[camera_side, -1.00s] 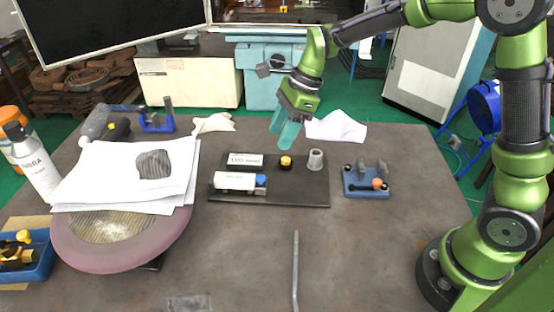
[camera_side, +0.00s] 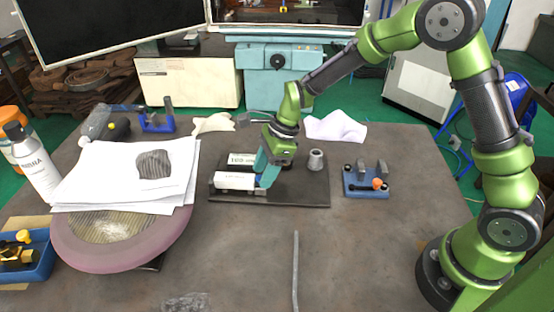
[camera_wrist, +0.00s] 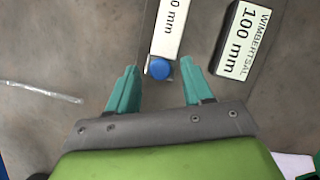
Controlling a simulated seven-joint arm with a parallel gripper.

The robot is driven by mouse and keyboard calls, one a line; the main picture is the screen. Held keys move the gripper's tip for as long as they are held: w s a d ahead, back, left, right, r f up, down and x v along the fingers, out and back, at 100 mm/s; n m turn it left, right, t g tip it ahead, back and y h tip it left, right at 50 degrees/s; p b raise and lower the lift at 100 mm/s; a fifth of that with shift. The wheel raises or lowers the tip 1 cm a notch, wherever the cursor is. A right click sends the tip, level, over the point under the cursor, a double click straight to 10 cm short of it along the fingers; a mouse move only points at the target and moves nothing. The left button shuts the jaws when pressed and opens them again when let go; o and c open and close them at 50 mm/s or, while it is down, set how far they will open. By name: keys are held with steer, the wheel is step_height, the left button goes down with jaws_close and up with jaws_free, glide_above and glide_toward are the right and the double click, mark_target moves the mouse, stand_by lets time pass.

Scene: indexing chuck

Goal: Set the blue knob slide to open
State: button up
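The blue knob (camera_wrist: 159,68) shows in the wrist view at the near end of a white-topped block (camera_wrist: 169,25) lettered "mm". My gripper (camera_wrist: 158,76) is open, with one teal finger on each side of the knob and visible gaps between; I cannot tell whether either touches it. In the side view my gripper (camera_side: 265,171) is low over the dark base plate (camera_side: 300,192), at the right end of the white-topped block (camera_side: 234,181). The knob is hidden there behind the fingers. No open or closed marking is readable.
A second labelled block (camera_wrist: 243,40) lies just right of the fingers in the wrist view. A grey cone-shaped part (camera_side: 316,160) stands on the plate. A bent rod (camera_side: 296,270) lies in front.

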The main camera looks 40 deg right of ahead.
jaws_close()
steer(key=shift+s+d, duration=0.1)
steer(key=s+d, duration=1)
steer(key=shift+f, duration=0.1)
steer(key=shift+c, duration=0.7)
jaws_free()
steer(key=shift+o, duration=1.2)
steer(key=shift+w+a, duration=0.1)
steer(key=v, duration=1.7)
